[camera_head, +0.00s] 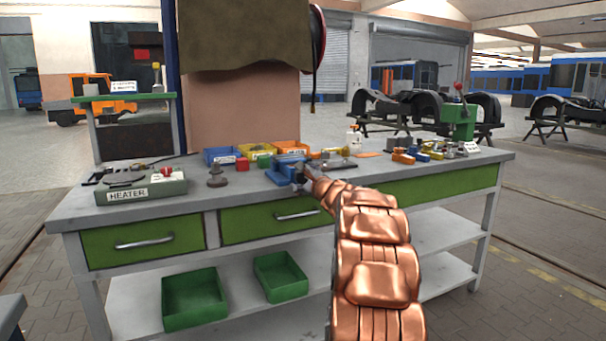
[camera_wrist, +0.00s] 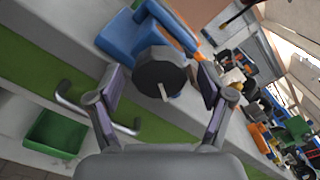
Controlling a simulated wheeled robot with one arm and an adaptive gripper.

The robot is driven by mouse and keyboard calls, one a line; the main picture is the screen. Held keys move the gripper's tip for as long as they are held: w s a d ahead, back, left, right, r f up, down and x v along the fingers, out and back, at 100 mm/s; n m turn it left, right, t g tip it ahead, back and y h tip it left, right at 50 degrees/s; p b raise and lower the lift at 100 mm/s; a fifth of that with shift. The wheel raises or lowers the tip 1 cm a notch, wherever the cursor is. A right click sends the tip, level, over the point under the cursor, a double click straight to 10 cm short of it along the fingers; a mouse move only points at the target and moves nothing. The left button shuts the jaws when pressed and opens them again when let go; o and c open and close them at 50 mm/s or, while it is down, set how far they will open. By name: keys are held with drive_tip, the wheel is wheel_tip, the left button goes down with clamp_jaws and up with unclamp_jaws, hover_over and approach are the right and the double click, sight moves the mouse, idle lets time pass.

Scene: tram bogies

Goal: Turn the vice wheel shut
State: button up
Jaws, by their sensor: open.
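The blue vice (camera_head: 287,170) stands at the front edge of the green workbench, and its blue body (camera_wrist: 122,35) shows at the upper left in the wrist view. Its round dark wheel (camera_wrist: 158,68) with a small pale handle faces my wrist camera. My gripper (camera_wrist: 160,74) is open, with one finger on each side of the wheel. I cannot tell whether the fingers touch the wheel. In the head view my gripper (camera_head: 300,182) is small at the end of my copper arm, in front of the vice, and the wheel is hard to make out there.
The bench top (camera_head: 225,195) holds a heater box (camera_head: 140,190) at left, coloured bins (camera_head: 222,156) behind the vice and several small parts to the right. A drawer handle (camera_wrist: 70,100) sticks out below the vice. Green crates (camera_head: 195,298) sit on the lower shelf.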

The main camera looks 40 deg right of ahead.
drive_tip(key=shift+w+d, duration=0.2)
drive_tip(key=shift+w, duration=0.4)
drive_tip(key=shift+c, duration=0.3)
drive_tip(key=c, duration=1.1)
drive_tip(key=shift+f, duration=0.1)
drive_tip(key=shift+f+b, duration=0.15)
drive_tip(key=shift+b, duration=0.35)
